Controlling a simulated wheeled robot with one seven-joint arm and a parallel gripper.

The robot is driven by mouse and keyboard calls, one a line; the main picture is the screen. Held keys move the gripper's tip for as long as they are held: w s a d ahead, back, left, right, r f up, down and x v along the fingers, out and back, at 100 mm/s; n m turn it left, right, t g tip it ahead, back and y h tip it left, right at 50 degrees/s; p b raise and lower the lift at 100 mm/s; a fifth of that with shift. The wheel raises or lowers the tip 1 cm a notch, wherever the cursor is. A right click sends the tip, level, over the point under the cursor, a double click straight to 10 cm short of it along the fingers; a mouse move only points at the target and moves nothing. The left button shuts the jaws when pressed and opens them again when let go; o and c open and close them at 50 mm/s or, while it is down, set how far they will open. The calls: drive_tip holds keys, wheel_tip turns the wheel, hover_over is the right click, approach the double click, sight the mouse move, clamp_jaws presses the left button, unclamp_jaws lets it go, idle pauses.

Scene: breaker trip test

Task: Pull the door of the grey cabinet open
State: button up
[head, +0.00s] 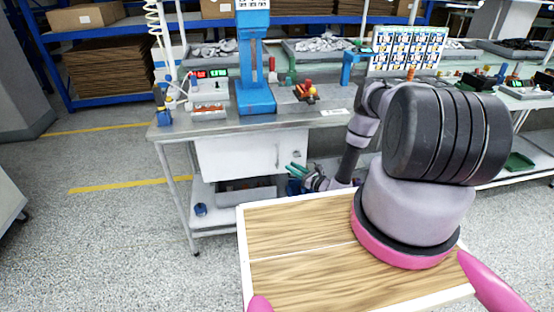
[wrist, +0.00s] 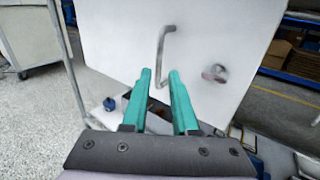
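The grey cabinet (head: 235,158) hangs under the workbench top and looks pale grey to white. Its door (wrist: 115,35) fills much of the wrist view and looks closed. A bar handle (wrist: 162,55) stands upright on the door, with a round lock or knob (wrist: 215,73) to its right. The handle also shows small in the head view (head: 278,157). My gripper (wrist: 160,74) has teal fingers, open and empty. The handle's lower end shows in the gap between the fingertips; I cannot tell how far it is beyond them. In the head view my gripper (head: 296,169) is just right of the handle.
The workbench (head: 230,127) carries a blue press (head: 254,60) and small parts. A grey bin (head: 245,193) sits on the shelf below the cabinet. A bench leg (head: 189,220) stands at the left. The floor (head: 120,230) to the left is clear.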

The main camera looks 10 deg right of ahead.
sight(278, 167)
drive_tip(key=x, duration=0.9)
drive_tip(key=shift+w+a, duration=0.1)
drive_tip(key=shift+c, duration=0.4)
clamp_jaws()
idle(0.8)
